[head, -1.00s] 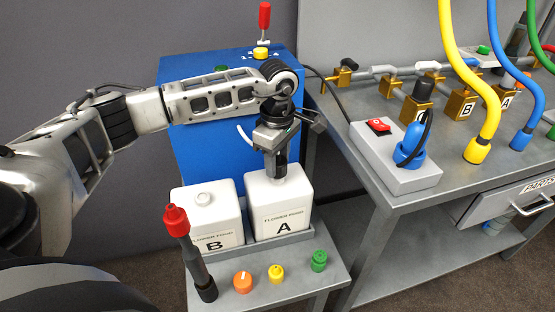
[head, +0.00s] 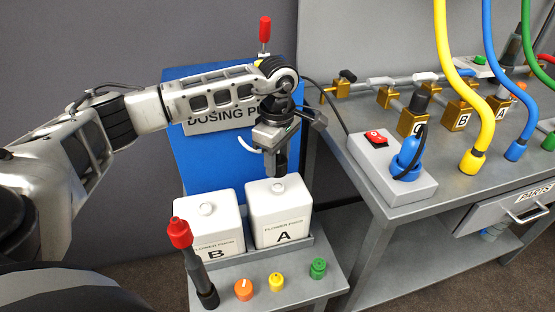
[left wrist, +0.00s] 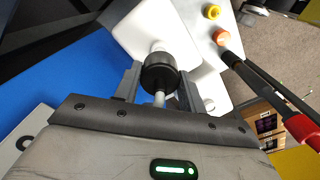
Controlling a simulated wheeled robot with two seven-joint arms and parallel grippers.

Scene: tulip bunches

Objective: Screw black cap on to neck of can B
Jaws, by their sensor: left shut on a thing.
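Can B (head: 218,229) and can A (head: 279,222) are white, labelled cans standing side by side in a grey tray. The white neck of can B (head: 206,208) shows uncapped, and so does the white neck of can A (head: 279,186). My left gripper (head: 273,172) is above can A, pointing down. In the left wrist view its fingers are shut on the round black cap (left wrist: 159,72), with a pale stem on its near side. The cap is apart from can B. In the head view I cannot make out the cap among the dark fingers. My right gripper is not in view.
A tool with a red top (head: 180,233) stands at the stand's front left. Orange (head: 243,290), yellow (head: 276,282) and green (head: 318,268) knobs line the front edge. The blue dosing cabinet (head: 190,160) is behind. The grey bench (head: 360,210) with hoses is at right.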

